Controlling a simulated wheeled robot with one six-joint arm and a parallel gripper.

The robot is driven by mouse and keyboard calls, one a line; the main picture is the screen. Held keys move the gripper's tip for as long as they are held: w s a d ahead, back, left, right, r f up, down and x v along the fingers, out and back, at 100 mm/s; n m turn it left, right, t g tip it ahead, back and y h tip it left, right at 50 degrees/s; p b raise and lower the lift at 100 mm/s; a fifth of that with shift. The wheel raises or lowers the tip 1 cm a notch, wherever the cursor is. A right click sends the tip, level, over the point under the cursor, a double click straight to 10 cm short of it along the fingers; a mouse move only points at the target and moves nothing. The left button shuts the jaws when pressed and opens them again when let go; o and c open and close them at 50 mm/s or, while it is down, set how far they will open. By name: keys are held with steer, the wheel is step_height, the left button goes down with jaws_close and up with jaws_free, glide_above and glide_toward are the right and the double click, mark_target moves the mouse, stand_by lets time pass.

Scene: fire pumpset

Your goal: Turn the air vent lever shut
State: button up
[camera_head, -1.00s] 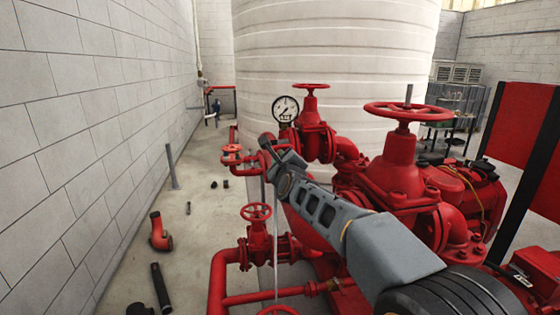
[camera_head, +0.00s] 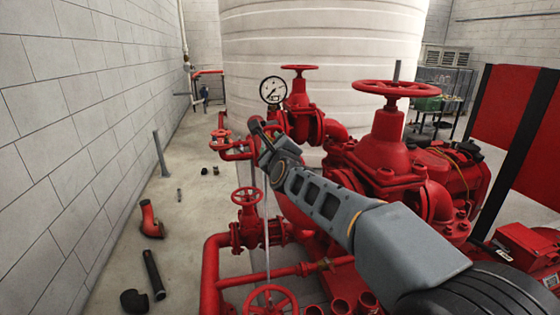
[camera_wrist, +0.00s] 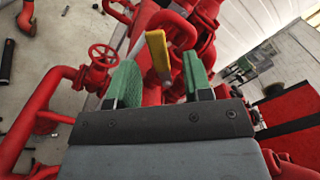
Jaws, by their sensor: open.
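The air vent lever shows in the wrist view as a yellow handle (camera_wrist: 158,52), upright in the picture between my gripper's two green fingers. My gripper (camera_wrist: 160,78) is open around it, with a visible gap on each side. In the head view my gripper (camera_head: 258,128) is at the red pipework just below the pressure gauge (camera_head: 272,90). The lever cannot be made out there, as my gripper covers that spot.
A large red handwheel valve (camera_head: 389,130) stands close to the right of my arm. Small handwheels (camera_head: 248,197) and red pipes lie below and left. A white tank (camera_head: 325,50) stands behind. Loose pipe parts (camera_head: 152,220) lie on the open floor at left.

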steer(key=v, duration=0.9)
steer(key=shift+s+b, duration=0.35)
steer(key=shift+d, duration=0.1)
steer(key=shift+c, duration=0.2)
